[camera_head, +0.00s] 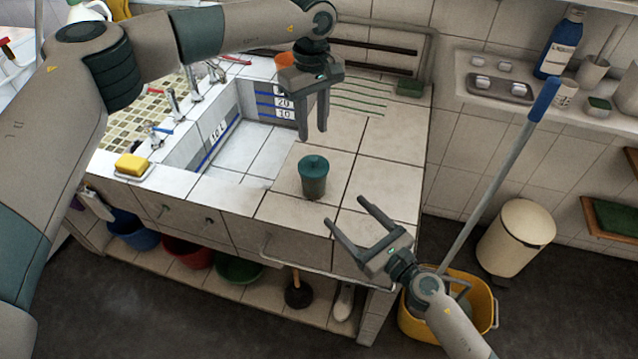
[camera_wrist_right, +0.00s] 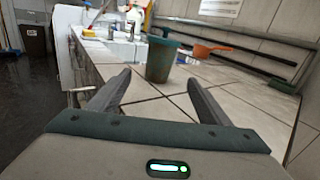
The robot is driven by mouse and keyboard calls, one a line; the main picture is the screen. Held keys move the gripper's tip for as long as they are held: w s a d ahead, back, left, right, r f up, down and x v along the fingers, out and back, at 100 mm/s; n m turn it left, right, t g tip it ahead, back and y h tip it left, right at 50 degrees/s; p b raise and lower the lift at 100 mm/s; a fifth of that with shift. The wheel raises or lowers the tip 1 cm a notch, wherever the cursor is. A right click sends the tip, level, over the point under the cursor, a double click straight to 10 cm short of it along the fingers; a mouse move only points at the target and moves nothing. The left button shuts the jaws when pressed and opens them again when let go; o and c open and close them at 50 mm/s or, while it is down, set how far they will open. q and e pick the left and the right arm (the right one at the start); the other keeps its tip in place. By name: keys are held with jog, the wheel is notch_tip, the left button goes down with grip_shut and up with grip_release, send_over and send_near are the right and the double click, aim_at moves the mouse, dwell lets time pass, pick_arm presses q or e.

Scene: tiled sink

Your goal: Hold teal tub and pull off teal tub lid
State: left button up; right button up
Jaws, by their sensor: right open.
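The teal tub (camera_head: 313,183) stands upright on the tiled counter beside the sink basin. Its teal lid (camera_head: 314,163), with a small knob, sits on top. In the right wrist view the tub (camera_wrist_right: 160,62) stands ahead, beyond and between my fingertips, with its lid (camera_wrist_right: 162,40) on. My left gripper (camera_head: 313,136) points down above and behind the tub, apart from it. Its fingers show a gap with nothing between them, so it looks open. My right gripper (camera_head: 344,212) is open and empty at the counter's front edge, to the right of the tub and apart from it.
The sink basin (camera_head: 238,150) lies left of the tub. A yellow sponge (camera_head: 131,164) sits at the far left. A mop handle (camera_head: 500,170) rises from a yellow bucket (camera_head: 415,326) right of the counter. An orange scoop (camera_wrist_right: 210,48) lies behind the tub. The counter around the tub is clear.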

aim_at(322, 188)
jog(key=x, duration=1.4)
jog(key=shift+w+a, duration=0.1)
jog(key=shift+w, duration=0.1)
jog(key=c, duration=1.2)
pick_arm(q)
jog(key=o, duration=1.3)
jog(key=n, duration=0.4)
jog(key=a+r+n+h, duration=0.1)
jog(key=n, duration=0.3)
jog(key=a+n, duration=0.1)
jog(key=n, duration=0.3)
jog(key=shift+s+r+h, duration=0.15)
jog(key=shift+r+h, duration=0.25)
